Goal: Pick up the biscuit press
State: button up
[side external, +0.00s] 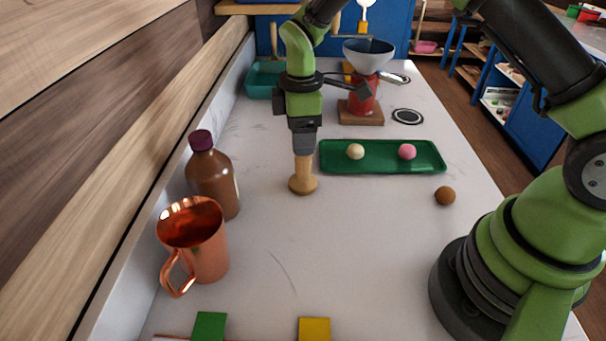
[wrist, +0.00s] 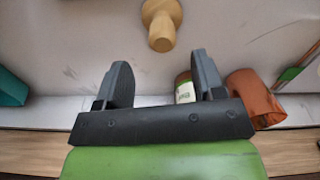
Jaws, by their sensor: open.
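The biscuit press (side external: 303,183) is a light wooden piece with a round, wide base and a narrower handle. It stands upright on the pale counter, left of the green tray. My gripper (side external: 304,150) points down over it, its fingertips close to the handle's top in the side view. In the wrist view the press (wrist: 161,24) lies beyond the fingertips of my open gripper (wrist: 160,62), roughly centred between them sideways. Nothing is between the fingers. Whether the fingers touch the handle cannot be told.
A brown bottle (side external: 213,178) and copper mug (side external: 205,245) stand left. The green tray (side external: 382,168) holds a cream ball and a pink ball. A brown ball (side external: 445,196) lies right. A red grinder (side external: 363,100) stands behind on a wooden base.

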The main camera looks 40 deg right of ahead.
aim_at(303, 170)
jog(key=f, duration=0.8)
jog(key=shift+s+f, duration=0.2)
jog(key=shift+f, duration=0.15)
jog(key=c, duration=1)
notch_tip(303, 170, up, 10)
jog(key=shift+r, duration=0.1)
jog(key=shift+o, duration=1.1)
jog(key=shift+c, duration=0.7)
